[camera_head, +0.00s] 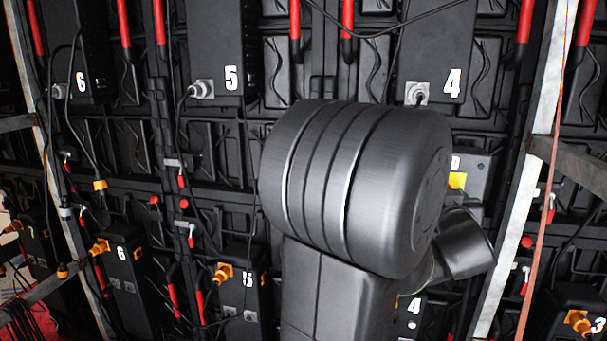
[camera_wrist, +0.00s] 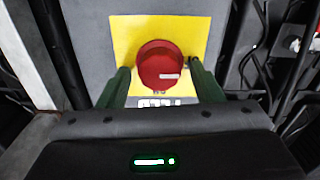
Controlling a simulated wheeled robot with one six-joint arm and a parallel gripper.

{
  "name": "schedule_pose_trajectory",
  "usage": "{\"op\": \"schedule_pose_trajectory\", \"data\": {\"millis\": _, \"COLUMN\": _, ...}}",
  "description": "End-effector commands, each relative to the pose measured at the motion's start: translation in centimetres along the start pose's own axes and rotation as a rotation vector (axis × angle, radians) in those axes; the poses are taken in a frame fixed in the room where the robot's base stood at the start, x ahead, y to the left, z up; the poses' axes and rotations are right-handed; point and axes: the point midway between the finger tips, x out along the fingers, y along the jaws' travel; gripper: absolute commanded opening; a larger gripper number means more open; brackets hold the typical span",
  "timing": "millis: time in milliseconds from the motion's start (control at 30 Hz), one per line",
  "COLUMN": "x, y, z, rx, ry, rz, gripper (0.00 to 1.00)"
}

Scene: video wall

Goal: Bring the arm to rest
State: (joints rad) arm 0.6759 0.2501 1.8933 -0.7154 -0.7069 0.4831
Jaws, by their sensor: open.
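My gripper (camera_wrist: 160,80) is open in the wrist view. Its two dark green fingers stand on either side of a red rotary knob (camera_wrist: 160,66), with visible gaps to it at both sides. The knob sits on a yellow plate (camera_wrist: 124,40) on a grey box (camera_wrist: 88,50). A white mark shows on the knob's lower right. In the head view my arm covers the middle of the picture and hides my gripper and the knob. A piece of the yellow plate (camera_head: 457,181) and the grey box (camera_head: 480,172) show just right of my arm.
The back of the video wall fills the head view. Black numbered units such as 5 (camera_head: 215,45) and 4 (camera_head: 437,50) hang there with loose cables. A pale metal upright (camera_head: 535,130) stands right of my arm, with a thin orange cable (camera_head: 548,200) beside it.

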Motion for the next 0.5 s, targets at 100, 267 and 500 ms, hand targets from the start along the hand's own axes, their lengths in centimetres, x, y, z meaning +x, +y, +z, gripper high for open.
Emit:
{"op": "schedule_pose_trajectory", "data": {"millis": 100, "x": 0.00, "y": 0.07, "z": -0.38, "rx": 0.115, "ry": -0.002, "rz": -0.001, "gripper": 0.60}}
{"op": "schedule_pose_trajectory", "data": {"millis": 267, "x": 0.01, "y": 0.14, "z": -0.22, "rx": 0.231, "ry": -0.002, "rz": 0.000, "gripper": 0.60}}
{"op": "schedule_pose_trajectory", "data": {"millis": 500, "x": -0.02, "y": 0.13, "z": -0.01, "rx": 0.300, "ry": 0.000, "rz": 0.000, "gripper": 0.60}}
